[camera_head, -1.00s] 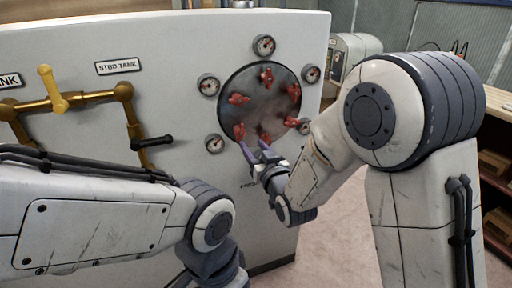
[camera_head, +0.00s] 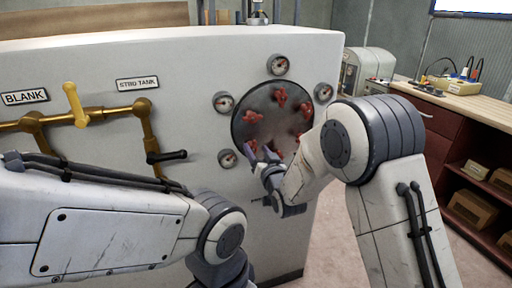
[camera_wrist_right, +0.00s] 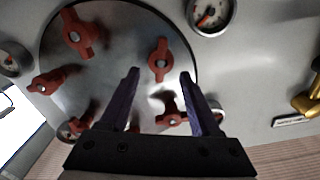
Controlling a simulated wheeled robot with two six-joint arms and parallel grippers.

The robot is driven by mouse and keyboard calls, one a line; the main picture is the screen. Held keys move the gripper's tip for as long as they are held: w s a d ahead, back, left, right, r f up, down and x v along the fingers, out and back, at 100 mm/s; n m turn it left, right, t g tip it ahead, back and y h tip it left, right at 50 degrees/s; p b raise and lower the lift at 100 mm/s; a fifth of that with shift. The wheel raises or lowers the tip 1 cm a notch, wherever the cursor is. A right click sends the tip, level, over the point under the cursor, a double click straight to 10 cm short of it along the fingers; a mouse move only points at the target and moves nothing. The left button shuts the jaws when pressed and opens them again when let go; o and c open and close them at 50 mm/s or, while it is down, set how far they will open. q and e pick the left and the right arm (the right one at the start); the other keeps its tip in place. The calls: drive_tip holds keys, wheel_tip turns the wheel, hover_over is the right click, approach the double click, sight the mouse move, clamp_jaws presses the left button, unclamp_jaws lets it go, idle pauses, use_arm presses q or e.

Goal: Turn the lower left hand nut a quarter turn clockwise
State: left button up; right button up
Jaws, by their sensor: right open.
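A round dark metal cover (camera_head: 268,120) on the white panel carries several red wing nuts around its edge. The lower left nut (camera_head: 252,146) sits near the lower left gauge (camera_head: 228,158). In the right wrist view, which looks roughly upside down, this nut (camera_wrist_right: 158,60) appears between and just beyond the fingertips, its wings nearly upright in the picture. My right gripper (camera_head: 261,153) is open at the cover's lower edge; its two purple fingers (camera_wrist_right: 160,75) appear on either side of the nut, without clear contact. My left arm crosses the lower left; its gripper is out of view.
Neighbouring red nuts (camera_wrist_right: 80,32) and (camera_wrist_right: 171,118) are close to the fingers, as is a gauge (camera_wrist_right: 210,15). Brass pipes with a yellow handle (camera_head: 75,105) and a black handle (camera_head: 167,156) are on the left. A workbench (camera_head: 470,105) with shelves stands right.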

drive_tip(key=shift+w+a, duration=0.25)
drive_tip(key=shift+w, duration=0.4)
clamp_jaws()
drive_tip(key=shift+a+f+n+b, duration=0.1)
drive_tip(key=shift+f+n+b, duration=0.1)
drive_tip(key=shift+n+b, duration=0.65)
drive_tip(key=shift+s+r+n+b, duration=0.1)
drive_tip(key=shift+n+b, duration=0.25)
drive_tip(key=shift+b, duration=0.1)
drive_tip(key=shift+r, duration=0.1)
unclamp_jaws()
